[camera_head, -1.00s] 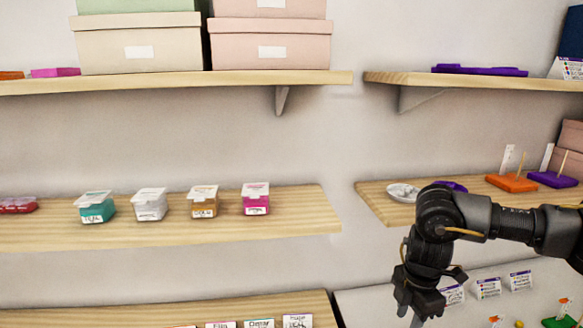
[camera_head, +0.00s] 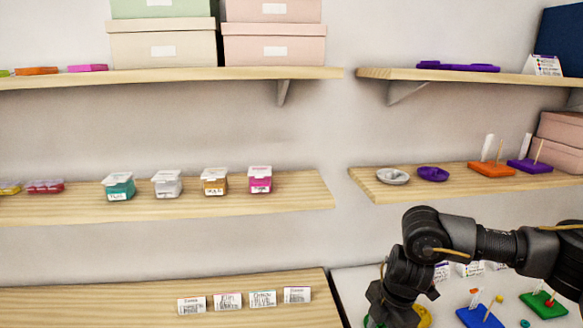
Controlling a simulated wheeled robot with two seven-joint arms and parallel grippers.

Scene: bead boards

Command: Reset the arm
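My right arm comes in from the right edge in the head view. It bends down at the elbow over the white table (camera_head: 352,284). My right gripper is at the bottom edge, and its fingertips are cut off or hidden, so I cannot tell whether it is open or shut. Green and yellow pieces show close beside its lower end. My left arm and gripper are not in the picture.
The left middle shelf (camera_head: 60,210) holds several small lidded boxes, including a teal box (camera_head: 118,187) and a pink box (camera_head: 260,180). The right shelf (camera_head: 385,207) holds a white dish (camera_head: 393,176), a purple dish (camera_head: 433,174) and an orange board (camera_head: 490,169). Blue (camera_head: 478,317) and green boards (camera_head: 545,304) lie on the table.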

